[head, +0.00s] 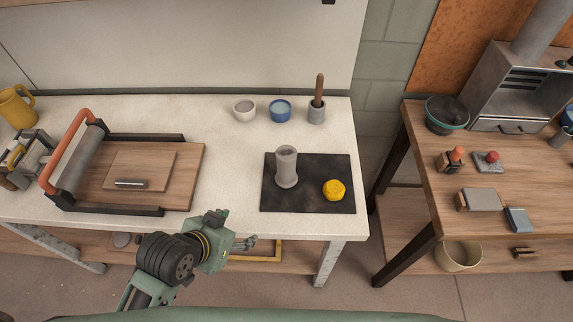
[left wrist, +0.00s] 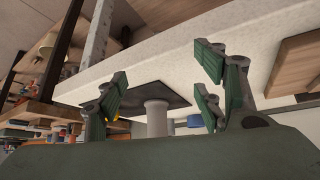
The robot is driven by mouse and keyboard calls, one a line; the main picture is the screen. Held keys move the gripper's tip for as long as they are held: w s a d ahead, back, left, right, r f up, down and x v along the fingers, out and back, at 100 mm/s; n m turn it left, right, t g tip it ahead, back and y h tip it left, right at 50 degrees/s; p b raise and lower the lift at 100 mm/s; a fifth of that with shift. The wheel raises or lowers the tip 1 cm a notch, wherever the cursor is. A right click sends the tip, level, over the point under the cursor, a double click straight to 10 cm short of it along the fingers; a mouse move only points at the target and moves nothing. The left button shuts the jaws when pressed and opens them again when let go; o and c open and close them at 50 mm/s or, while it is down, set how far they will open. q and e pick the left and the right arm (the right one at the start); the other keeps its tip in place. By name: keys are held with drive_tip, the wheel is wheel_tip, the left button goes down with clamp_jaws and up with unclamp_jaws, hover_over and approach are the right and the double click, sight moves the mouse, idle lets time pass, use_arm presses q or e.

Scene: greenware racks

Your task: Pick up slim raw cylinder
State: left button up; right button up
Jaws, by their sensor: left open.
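The slim raw cylinder (head: 287,168) is pale grey and stands upright on a dark mat (head: 308,200) near the right end of the white worktop. My left gripper (head: 238,231) is open and empty at the worktop's front edge, to the left of the cylinder and nearer to me. It also shows open in the left wrist view (left wrist: 160,88). My right gripper is out of view.
A yellow round sponge-like piece (head: 334,190) lies on the mat right of the cylinder. A slab roller (head: 80,160) fills the left. A wooden bench (head: 470,220) is at right.

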sight(280, 172)
use_arm(q)
drive_tip(key=w+d+h, duration=0.1)
drive_tip(key=w+d, duration=0.1)
drive_tip(key=w+d+r+m+t+h, duration=0.1)
drive_tip(key=w+d, duration=0.1)
drive_tip(key=w, duration=0.1)
drive_tip(key=w+d+r+m+t+h, duration=0.1)
drive_tip(key=w+d, duration=0.1)
drive_tip(key=w, duration=0.1)
drive_tip(key=shift+w+h, duration=0.15)
drive_tip(key=shift+h, duration=0.15)
drive_tip(key=w, duration=0.1)
drive_tip(key=w+r+t+h, duration=0.1)
drive_tip(key=w, duration=0.1)
drive_tip(key=w+d+m+t, duration=0.1)
drive_tip(key=shift+w+d+r+h, duration=0.1)
drive_tip(key=shift+w+r+h, duration=0.2)
drive_tip(key=shift+w, duration=0.05)
drive_tip(key=shift+w+r, duration=0.1)
drive_tip(key=shift+w, duration=0.25)
drive_tip(key=shift+p+x, duration=0.3)
drive_tip(key=shift+x, duration=0.8)
drive_tip(key=shift+p+x, duration=0.65)
drive_tip(key=shift+x, duration=2.1)
drive_tip(key=shift+s, duration=0.15)
drive_tip(key=c, duration=1.5)
